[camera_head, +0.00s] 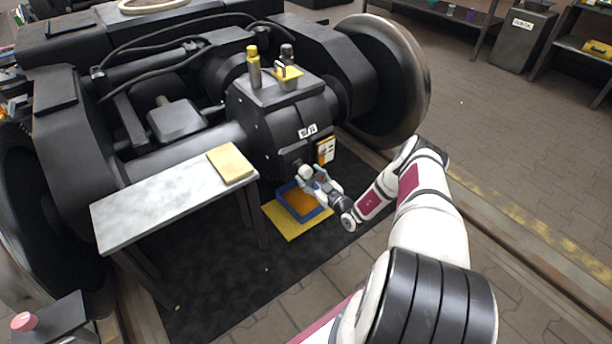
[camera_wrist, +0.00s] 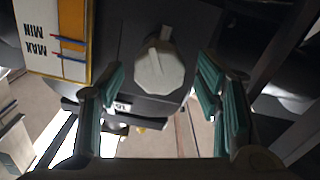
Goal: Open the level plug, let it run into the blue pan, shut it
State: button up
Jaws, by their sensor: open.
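The level plug (camera_wrist: 160,66) is a pale grey many-sided knob on the dark gearbox face in the wrist view. A small pale knob (camera_head: 304,173) shows at the same area in the head view. My gripper (camera_head: 309,180) is at the lower front of the gearbox. In the wrist view its teal-padded fingers (camera_wrist: 165,100) are spread apart on either side below the plug, with nothing between them. The blue pan (camera_head: 304,219) stands on the floor under the gearbox, with an orange-brown inside. My gripper hides part of it.
The pan is on a yellow mat (camera_head: 278,224). A MIN/MAX card (camera_wrist: 54,45) is beside the plug; it also shows in the head view (camera_head: 326,150). A grey bench (camera_head: 150,200) with a tan pad (camera_head: 230,163) stands left. A large wheel (camera_head: 385,80) is at right.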

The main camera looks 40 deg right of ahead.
jog(key=shift+w+b, duration=0.3)
jog(key=shift+w, duration=0.95)
jog(key=shift+c, duration=0.6)
jog(key=c, duration=1.1)
jog(key=shift+o, duration=0.2)
